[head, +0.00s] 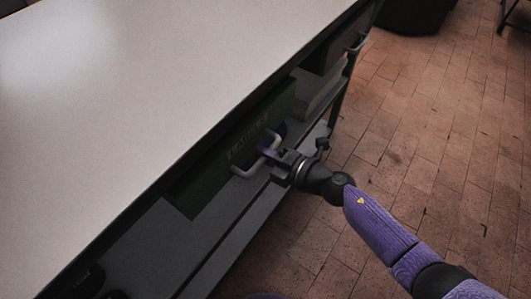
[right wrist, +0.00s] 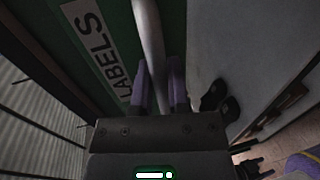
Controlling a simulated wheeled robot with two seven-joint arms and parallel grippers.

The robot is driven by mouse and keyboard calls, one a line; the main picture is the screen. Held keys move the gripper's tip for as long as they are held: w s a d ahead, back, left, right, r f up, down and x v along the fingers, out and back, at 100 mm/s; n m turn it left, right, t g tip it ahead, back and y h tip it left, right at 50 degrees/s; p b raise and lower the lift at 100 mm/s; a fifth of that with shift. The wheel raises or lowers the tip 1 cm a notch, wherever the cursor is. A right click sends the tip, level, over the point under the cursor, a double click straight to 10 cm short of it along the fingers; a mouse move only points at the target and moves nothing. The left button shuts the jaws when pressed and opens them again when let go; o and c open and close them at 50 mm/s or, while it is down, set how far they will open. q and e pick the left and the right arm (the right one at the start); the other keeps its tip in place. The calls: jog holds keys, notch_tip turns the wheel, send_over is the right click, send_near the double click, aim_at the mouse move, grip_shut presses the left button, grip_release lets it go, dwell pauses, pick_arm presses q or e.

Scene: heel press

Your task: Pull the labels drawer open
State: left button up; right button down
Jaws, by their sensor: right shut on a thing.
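The labels drawer (head: 208,181) has a dark green front under the tabletop and sits roughly flush beneath its edge. Its white label (head: 245,143) reads "LABELS" in the right wrist view (right wrist: 98,45). A pale bar handle (head: 243,170) stands out from the front; it also shows in the right wrist view (right wrist: 148,30). My right gripper (head: 275,158) is at this handle, with its purple fingers on both sides of the bar (right wrist: 160,88), shut on it. The fingers hide part of the handle. My left gripper is not in view.
A long bench with a pale top (head: 150,90) overhangs the drawer. A grey shelf (head: 235,215) runs below it. Another handle (head: 358,44) shows farther along. The brick-coloured tiled floor (head: 440,130) is clear in front. A dark object (head: 415,12) stands at the back.

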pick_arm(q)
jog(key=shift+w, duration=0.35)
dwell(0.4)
pick_arm(e)
jog(key=shift+d, duration=0.1)
